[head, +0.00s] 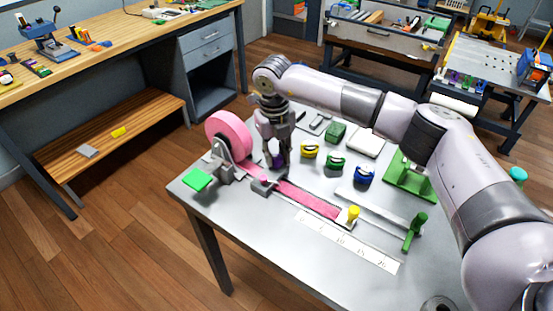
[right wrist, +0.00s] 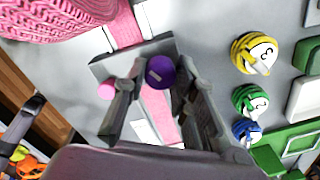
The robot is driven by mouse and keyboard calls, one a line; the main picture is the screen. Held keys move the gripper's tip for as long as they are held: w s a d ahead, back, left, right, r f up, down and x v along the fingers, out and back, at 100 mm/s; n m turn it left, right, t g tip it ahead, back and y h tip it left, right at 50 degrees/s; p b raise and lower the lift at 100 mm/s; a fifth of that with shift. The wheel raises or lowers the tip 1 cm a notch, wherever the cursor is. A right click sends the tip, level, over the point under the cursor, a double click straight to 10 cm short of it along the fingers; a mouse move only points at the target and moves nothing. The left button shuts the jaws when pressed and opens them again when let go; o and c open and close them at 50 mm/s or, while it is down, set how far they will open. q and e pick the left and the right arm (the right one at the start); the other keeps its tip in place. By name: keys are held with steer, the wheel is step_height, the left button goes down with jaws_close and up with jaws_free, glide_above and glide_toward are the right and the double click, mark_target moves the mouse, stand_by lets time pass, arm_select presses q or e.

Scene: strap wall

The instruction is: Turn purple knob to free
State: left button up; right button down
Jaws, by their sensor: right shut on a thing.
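The purple knob (right wrist: 160,72) sits between the fingers of my right gripper (right wrist: 152,80) in the right wrist view. In the head view a bit of the purple knob (head: 278,161) shows between the fingers of my right gripper (head: 279,166), which points down over the strap. The gripper is shut on the knob. The pink strap (head: 310,197) runs from the pink roll (head: 231,134) under the gripper to a piece with a yellow knob (head: 353,213). A grey block (head: 263,187) sits by the strap. Any marking for free is not readable. My left gripper is not in view.
Yellow (head: 309,149), green (head: 336,161) and blue (head: 364,174) strap rolls stand right of the gripper. A green pad (head: 197,180) lies at the table's left. A white ruler (head: 350,243) lies in front of the strap. A green handle (head: 414,230) stands to the right.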

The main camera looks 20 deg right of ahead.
mark_target(277, 158)
steer(key=n+b, duration=0.3)
steer(key=n, duration=0.3)
steer(key=shift+f+n, duration=0.1)
steer(key=shift+n, duration=0.2)
steer(key=n+b, duration=0.2)
steer(key=n, duration=0.2)
steer(key=shift+n, duration=0.4)
steer(key=c, duration=1.3)
jaws_free()
steer(key=shift+r, duration=0.25)
step_height(277, 158, up, 12)
steer(key=shift+s+f, duration=0.15)
steer(key=shift+s, duration=0.05)
